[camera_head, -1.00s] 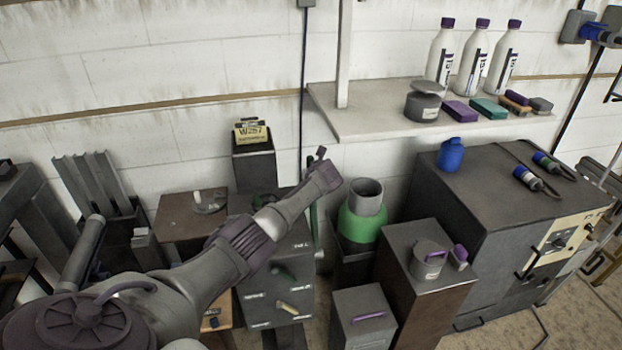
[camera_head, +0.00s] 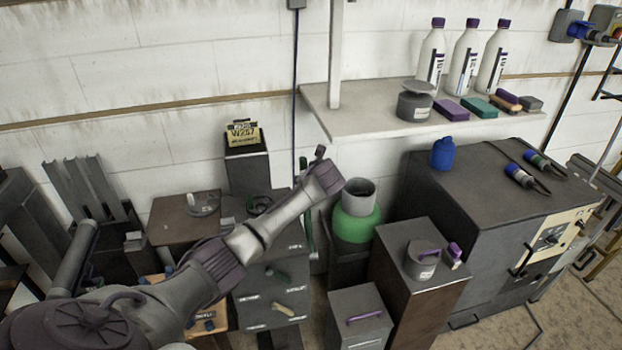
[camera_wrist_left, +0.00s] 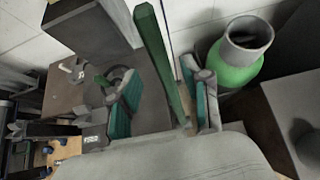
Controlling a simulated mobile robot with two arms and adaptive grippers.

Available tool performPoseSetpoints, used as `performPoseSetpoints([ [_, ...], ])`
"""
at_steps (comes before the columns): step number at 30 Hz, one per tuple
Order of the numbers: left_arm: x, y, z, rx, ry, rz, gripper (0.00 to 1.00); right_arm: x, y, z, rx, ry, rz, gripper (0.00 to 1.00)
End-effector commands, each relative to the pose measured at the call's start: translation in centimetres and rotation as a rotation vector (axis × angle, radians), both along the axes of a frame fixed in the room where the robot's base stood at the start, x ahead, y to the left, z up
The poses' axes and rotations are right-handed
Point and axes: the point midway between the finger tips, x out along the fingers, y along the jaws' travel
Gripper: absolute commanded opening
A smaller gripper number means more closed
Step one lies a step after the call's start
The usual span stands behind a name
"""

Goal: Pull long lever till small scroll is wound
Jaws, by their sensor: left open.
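A long green lever (camera_wrist_left: 162,65) stands up between the two teal-padded fingers of my left gripper (camera_wrist_left: 163,104) in the left wrist view. The fingers are apart, one on each side of it, and I see a gap on at least one side. In the head view a thin green strip of the lever (camera_head: 309,222) shows behind my left arm. My left gripper (camera_head: 324,174) is seen from behind there and its fingertips are mostly hidden. I cannot make out a small scroll for certain; a yellow lettered piece (camera_head: 243,134) sits on a dark pillar. My right gripper is not in view.
A green canister with a grey neck (camera_head: 357,212) stands right of my left gripper. A grey box with a purple handle (camera_head: 360,318) and a taller block (camera_head: 422,260) stand in front. A shelf (camera_head: 345,125) with bottles is on the wall. A dark cabinet (camera_head: 480,210) fills the right.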

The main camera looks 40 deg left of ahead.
Motion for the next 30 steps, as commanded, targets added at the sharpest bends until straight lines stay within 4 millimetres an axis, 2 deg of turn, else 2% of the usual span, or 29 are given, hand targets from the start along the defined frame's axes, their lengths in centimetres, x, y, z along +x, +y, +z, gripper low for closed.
performPoseSetpoints([
  [6, -1.7, -1.9, 1.9, 0.0, -0.001, -0.001, 0.48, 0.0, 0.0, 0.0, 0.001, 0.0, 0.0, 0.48],
  [10, -2.2, -2.5, 2.5, 0.0, -0.001, -0.001, 0.48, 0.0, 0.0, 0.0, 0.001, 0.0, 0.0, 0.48],
  [27, -2.3, -2.7, 2.6, 0.0, 0.0, 0.001, 0.48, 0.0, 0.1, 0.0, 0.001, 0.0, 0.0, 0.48],
  [30, -2.7, -3.3, 2.0, -0.02, -0.007, 0.005, 0.48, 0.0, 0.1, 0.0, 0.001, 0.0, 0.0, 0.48],
])
